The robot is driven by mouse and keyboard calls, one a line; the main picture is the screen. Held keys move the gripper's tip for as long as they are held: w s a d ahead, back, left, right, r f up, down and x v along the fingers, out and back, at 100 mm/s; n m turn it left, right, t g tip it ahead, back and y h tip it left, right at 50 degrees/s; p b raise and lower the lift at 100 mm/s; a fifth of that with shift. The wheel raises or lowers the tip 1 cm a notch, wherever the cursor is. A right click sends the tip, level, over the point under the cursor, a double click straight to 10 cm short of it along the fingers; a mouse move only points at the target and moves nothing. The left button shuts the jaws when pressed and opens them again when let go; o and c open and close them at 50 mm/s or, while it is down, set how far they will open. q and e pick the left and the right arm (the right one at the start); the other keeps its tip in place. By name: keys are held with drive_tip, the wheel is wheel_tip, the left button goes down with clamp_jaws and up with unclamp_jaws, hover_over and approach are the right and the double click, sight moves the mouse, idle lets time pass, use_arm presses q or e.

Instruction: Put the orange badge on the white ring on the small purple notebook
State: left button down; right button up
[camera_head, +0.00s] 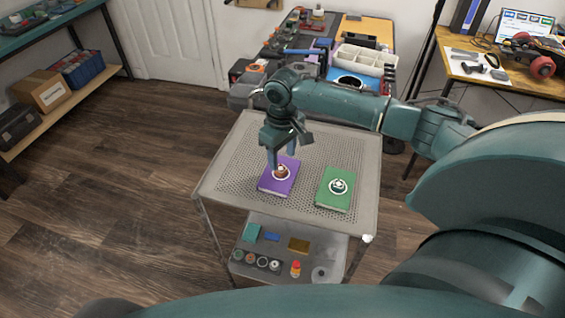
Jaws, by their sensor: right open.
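The small purple notebook (275,187) lies on the perforated top of a grey cart. The white ring (289,174) is on its cover. The orange badge (281,169) shows inside the ring, partly hidden by my right gripper (274,167). My right gripper is open, pointing down just above the notebook, with its fingertips close to the badge. I cannot tell whether they touch it. My left gripper is not in view.
A green notebook (334,201) with a white ring and emblem lies to the right on the cart top (228,175). The lower shelf (290,283) holds several small items. A cluttered workbench stands behind. The left part of the cart top is clear.

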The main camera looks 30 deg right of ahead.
sight(282, 170)
wheel_tip(282, 170, up, 8)
drive_tip(key=s+a+f+n+t+y, duration=0.1)
drive_tip(key=s+a+f+t+y, duration=0.15)
drive_tip(key=a+f, duration=0.55)
drive_tip(key=s+a+f+n+t+y, duration=0.2)
drive_tip(key=s+a+f, duration=0.25)
drive_tip(key=a, duration=0.55)
drive_tip(key=s+m+t, duration=0.2)
drive_tip(key=s+t, duration=0.4)
drive_tip(key=s, duration=0.5)
drive_tip(key=shift+s+d+f+m+t, duration=0.2)
drive_tip(key=shift+f+m+t, duration=0.15)
drive_tip(key=shift+f, duration=0.1)
